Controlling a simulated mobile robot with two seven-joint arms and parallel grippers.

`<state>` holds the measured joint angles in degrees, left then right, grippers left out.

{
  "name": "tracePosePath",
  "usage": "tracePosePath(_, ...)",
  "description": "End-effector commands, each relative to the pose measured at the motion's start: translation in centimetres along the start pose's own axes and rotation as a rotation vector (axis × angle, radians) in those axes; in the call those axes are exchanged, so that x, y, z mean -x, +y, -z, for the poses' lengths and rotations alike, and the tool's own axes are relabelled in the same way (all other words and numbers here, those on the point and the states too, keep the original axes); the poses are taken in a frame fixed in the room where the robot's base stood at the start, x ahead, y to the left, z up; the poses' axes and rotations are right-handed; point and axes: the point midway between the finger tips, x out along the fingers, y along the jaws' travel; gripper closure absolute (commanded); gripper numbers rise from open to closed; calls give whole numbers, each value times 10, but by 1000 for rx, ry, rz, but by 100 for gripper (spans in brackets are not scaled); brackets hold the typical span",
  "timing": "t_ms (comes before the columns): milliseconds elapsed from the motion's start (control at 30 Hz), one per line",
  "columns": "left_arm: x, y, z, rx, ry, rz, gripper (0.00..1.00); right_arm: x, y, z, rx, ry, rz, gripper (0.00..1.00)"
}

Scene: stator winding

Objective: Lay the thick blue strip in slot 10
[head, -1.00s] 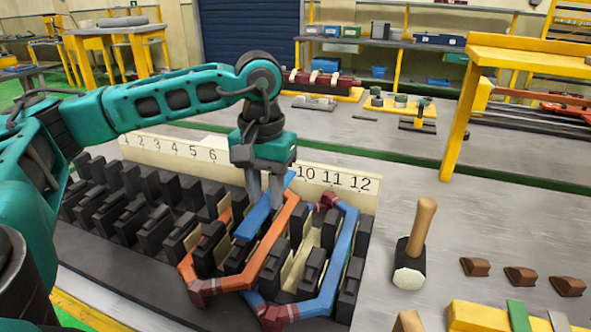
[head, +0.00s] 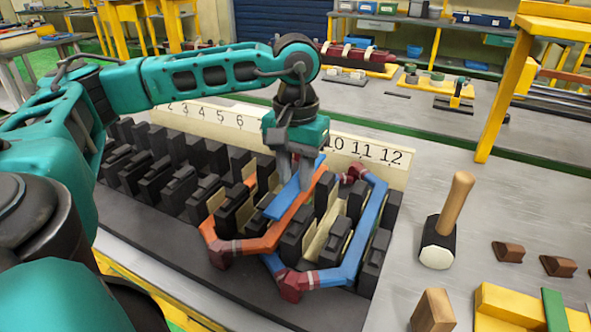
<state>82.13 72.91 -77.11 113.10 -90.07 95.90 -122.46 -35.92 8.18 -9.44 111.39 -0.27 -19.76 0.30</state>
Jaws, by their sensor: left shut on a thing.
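My left gripper (head: 294,184) points down over the stator block and is shut on a blue strip (head: 282,204). The strip slants from the number board toward the front left, just left of an orange coil's (head: 297,212) right leg. Its upper face shows along its length; I cannot tell whether its underside touches the slot. The number board (head: 399,176) shows 10, 11 and 12 right of the gripper; the gripper hides some numbers left of 10. A blue coil (head: 368,222) with dark red corners lies to the right. My right gripper is not in view.
Rows of black stator teeth (head: 160,185) fill the block on the left. A mallet (head: 443,240) stands to the right, with brown wedges (head: 508,252) beyond it. A wooden block (head: 433,312) and a yellow fixture (head: 500,305) are at the front right. Grey tabletop is free between them.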

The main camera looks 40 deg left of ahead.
Motion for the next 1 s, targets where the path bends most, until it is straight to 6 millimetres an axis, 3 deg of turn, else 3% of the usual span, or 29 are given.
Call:
tracePosePath(467, -1, 0, 0, 1, 0, 0, 100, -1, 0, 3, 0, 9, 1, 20)
tracePosePath(1000, -14, 0, 0, 0, 1, 0, 100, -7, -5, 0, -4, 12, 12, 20)
